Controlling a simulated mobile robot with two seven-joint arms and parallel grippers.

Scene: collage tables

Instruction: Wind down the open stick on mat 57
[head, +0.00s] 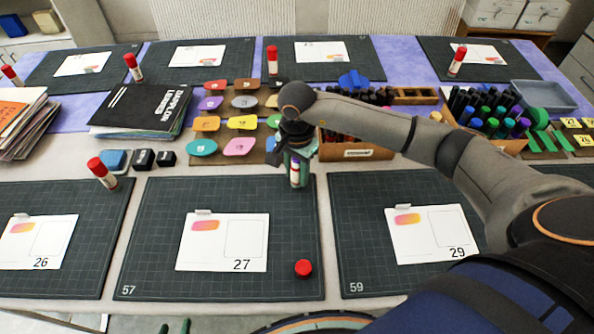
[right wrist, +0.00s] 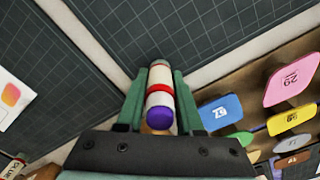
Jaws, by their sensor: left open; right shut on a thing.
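Mat 57 (head: 160,250) is the dark gridded mat at the front centre and bears card 27 (head: 222,243). A red cap (head: 303,268) lies on its lower right. My right gripper (head: 297,158) is over the mat's upper right corner, shut on the open glue stick (head: 295,178). The stick is upright in the head view. In the right wrist view, the stick (right wrist: 159,90) lies between the fingers, its purple end toward the palm and its grey end away. Two green fingertips of my left gripper (head: 174,327) show apart at the bottom edge, empty.
Mat 59 (head: 350,230) lies to the right. A capped red stick (head: 101,172) stands on the left front mat. Behind are coloured tags (head: 241,149), a wooden box (head: 350,148) and a black book (head: 140,108). Mat 57's left side is clear around its card.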

